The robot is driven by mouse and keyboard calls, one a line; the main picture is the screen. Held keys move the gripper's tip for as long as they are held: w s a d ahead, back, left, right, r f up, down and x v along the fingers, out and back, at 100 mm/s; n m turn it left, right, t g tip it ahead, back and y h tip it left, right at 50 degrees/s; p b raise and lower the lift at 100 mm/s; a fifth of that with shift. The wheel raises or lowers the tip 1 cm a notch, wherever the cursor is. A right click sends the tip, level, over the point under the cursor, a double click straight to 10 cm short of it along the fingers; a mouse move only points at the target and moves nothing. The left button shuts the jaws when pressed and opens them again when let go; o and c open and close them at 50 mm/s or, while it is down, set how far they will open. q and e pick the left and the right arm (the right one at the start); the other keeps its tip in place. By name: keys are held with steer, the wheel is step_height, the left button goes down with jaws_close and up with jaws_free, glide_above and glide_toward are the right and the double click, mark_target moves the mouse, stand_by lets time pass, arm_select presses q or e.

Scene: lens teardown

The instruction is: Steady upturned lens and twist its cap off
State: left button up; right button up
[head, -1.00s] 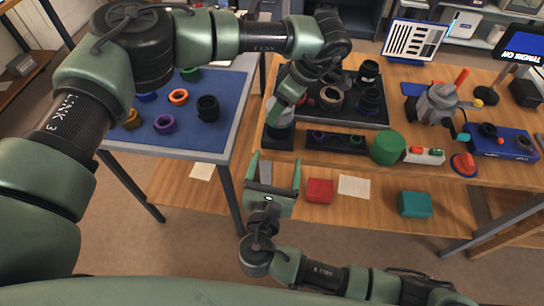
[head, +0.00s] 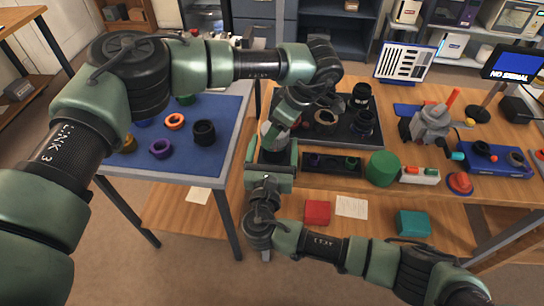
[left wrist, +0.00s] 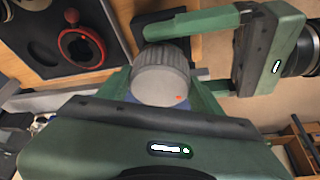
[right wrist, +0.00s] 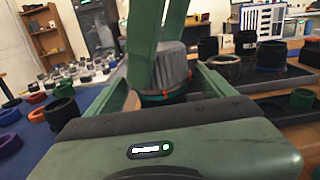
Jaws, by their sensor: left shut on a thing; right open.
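The upturned lens stands near the left front edge of the wooden bench; its grey ribbed cap (left wrist: 160,78), with a small orange mark, faces up. In the right wrist view the cap (right wrist: 172,62) sits above an orange and teal band (right wrist: 165,98). My left gripper (head: 281,126) comes from above and is shut on the cap. My right gripper (head: 272,151) is open, low at the front, with its fingers on either side of the lens. I cannot tell if they touch it. The lower lens body is mostly hidden.
A dark tray (head: 340,146) of lens parts lies behind and right. A green cylinder (head: 382,168) and a red button (head: 460,183) stand along the front edge. A blue mat (head: 222,128) with several rings covers the left table. A gap separates the tables.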

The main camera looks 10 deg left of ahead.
steer(key=shift+w, duration=0.4)
steer(key=c, duration=1.8)
arm_select(q)
steer(key=shift+n+g, duration=0.5)
steer(key=shift+n, duration=0.9)
steer(key=shift+o, duration=0.2)
steer(key=shift+w+n+g, duration=0.1)
steer(key=shift+n+g, duration=0.5)
steer(key=shift+n, duration=0.6)
arm_select(e)
steer(key=shift+d, duration=0.1)
arm_select(q)
steer(key=shift+n, duration=0.3)
steer(key=shift+n+g, duration=0.4)
steer(key=shift+n, duration=0.7)
